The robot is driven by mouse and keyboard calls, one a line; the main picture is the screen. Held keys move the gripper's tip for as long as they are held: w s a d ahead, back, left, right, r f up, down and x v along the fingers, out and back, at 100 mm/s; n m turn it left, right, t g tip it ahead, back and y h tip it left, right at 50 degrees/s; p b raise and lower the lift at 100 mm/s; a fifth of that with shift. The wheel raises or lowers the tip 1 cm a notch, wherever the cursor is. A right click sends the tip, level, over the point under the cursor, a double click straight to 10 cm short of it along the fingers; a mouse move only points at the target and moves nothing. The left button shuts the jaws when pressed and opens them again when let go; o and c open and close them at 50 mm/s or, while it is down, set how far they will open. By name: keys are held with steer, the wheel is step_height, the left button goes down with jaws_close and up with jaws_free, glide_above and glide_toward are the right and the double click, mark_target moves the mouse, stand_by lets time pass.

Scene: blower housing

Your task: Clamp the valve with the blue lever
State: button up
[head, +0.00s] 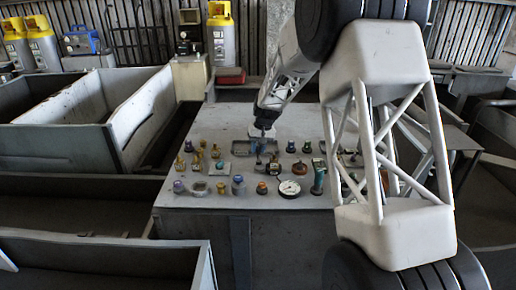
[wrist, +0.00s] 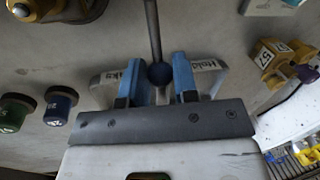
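My gripper (head: 263,134) points down over the middle of the grey table, just above the small parts. In the wrist view its two blue-padded fingers (wrist: 161,70) stand apart. A dark rod (wrist: 152,25) with a round dark-blue end (wrist: 161,75) shows between them. I cannot tell whether the pads touch it, or whether it belongs to the valve with the blue lever. No valve with a clear blue lever can be picked out. A teal upright handle (head: 319,178) stands at the front right of the parts in the head view.
Several small fittings crowd the table (head: 180,222), with a pressure gauge (head: 289,187) near its front. In the wrist view, a green knob (wrist: 17,112) and a blue knob (wrist: 60,105) lie left, a yellow fitting (wrist: 282,58) right. Grey bins (head: 60,140) stand left.

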jaws_close()
steer(key=shift+a, duration=0.15)
steer(key=n, duration=0.1)
steer(key=a+n, duration=0.2)
steer(key=n, duration=0.1)
steer(key=shift+s+a+g, duration=0.1)
steer(key=shift+s+g, duration=0.15)
steer(key=shift+g, duration=0.15)
steer(key=a+n, duration=0.1)
steer(key=s+n, duration=0.1)
steer(key=n, duration=0.1)
steer(key=shift+s+a+n+h, duration=0.1)
steer(key=shift+a+n+h, duration=0.2)
steer(key=shift+a+h, duration=0.1)
steer(key=s+n, duration=0.1)
steer(key=n, duration=0.1)
steer(key=a+n, duration=0.1)
steer(key=shift+s+a+n+g+h, duration=0.2)
steer(key=shift+s+n+g+h, duration=0.1)
steer(key=shift+s+n+g, duration=0.1)
steer(key=shift+s+a+n+h, duration=0.2)
steer(key=shift+s+n, duration=0.45)
steer(key=shift+n, duration=0.55)
steer(key=shift+s+a+n+h, duration=0.2)
steer(key=shift+s+n, duration=0.45)
steer(key=shift+n, duration=0.55)
steer(key=o, duration=0.6)
jaws_free()
